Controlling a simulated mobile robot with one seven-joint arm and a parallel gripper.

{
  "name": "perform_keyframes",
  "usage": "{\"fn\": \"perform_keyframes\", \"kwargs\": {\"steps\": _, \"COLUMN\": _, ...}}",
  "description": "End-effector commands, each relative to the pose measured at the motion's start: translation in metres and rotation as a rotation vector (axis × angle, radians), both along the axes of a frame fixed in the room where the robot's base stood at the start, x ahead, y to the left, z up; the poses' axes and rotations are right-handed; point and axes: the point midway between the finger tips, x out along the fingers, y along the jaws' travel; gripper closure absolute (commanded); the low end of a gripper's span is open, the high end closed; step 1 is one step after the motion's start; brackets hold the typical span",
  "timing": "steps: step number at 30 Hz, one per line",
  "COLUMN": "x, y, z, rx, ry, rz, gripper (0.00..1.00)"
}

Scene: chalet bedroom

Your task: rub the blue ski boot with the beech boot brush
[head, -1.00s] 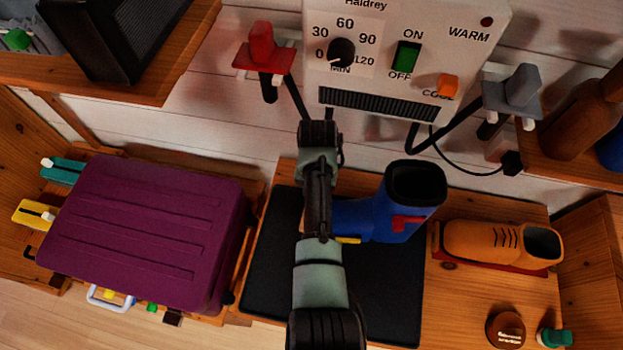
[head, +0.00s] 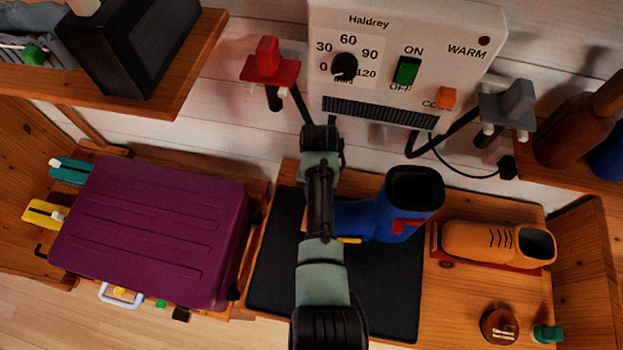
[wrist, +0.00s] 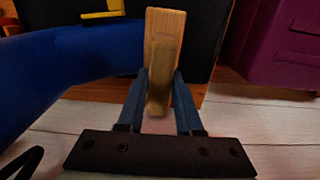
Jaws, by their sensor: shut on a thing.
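The blue ski boot (head: 385,213) stands on a black mat (head: 272,262), its toe partly hidden behind my arm; red and yellow buckles show. It also fills the left of the wrist view (wrist: 70,68). My gripper (wrist: 160,84) is shut on the beech boot brush (wrist: 165,24), a pale wooden block with a raised grip between the fingers. The brush is beside the toe end of the boot; I cannot tell whether they touch. Its bristles are hidden. In the head view, my arm hides the gripper and nearly all of the brush.
An orange shoe (head: 480,243) sits on a red base to the right, with a round brown tin (head: 499,326) and a green-capped item (head: 546,333) nearer. A dryer box (head: 405,60) with hanging nozzles is behind.

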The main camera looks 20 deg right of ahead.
Motion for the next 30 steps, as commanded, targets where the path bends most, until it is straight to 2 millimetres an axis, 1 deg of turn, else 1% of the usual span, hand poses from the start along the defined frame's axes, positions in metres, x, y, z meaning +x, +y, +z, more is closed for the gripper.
{"fn": "perform_keyframes", "kwargs": {"steps": 1, "x": 0.002, "y": 0.000, "z": 0.017, "rx": -0.002, "ry": -0.007, "rz": 0.002, "gripper": 1.00}}
{"fn": "perform_keyframes", "kwargs": {"steps": 18, "x": 0.006, "y": 0.000, "z": 0.066, "rx": -0.001, "ry": -0.004, "rz": 0.005, "gripper": 1.00}}
{"fn": "perform_keyframes", "kwargs": {"steps": 22, "x": 0.006, "y": 0.000, "z": 0.070, "rx": -0.001, "ry": -0.004, "rz": 0.006, "gripper": 1.00}}
{"fn": "perform_keyframes", "kwargs": {"steps": 30, "x": 0.006, "y": 0.000, "z": 0.069, "rx": -0.002, "ry": -0.005, "rz": 0.006, "gripper": 1.00}}
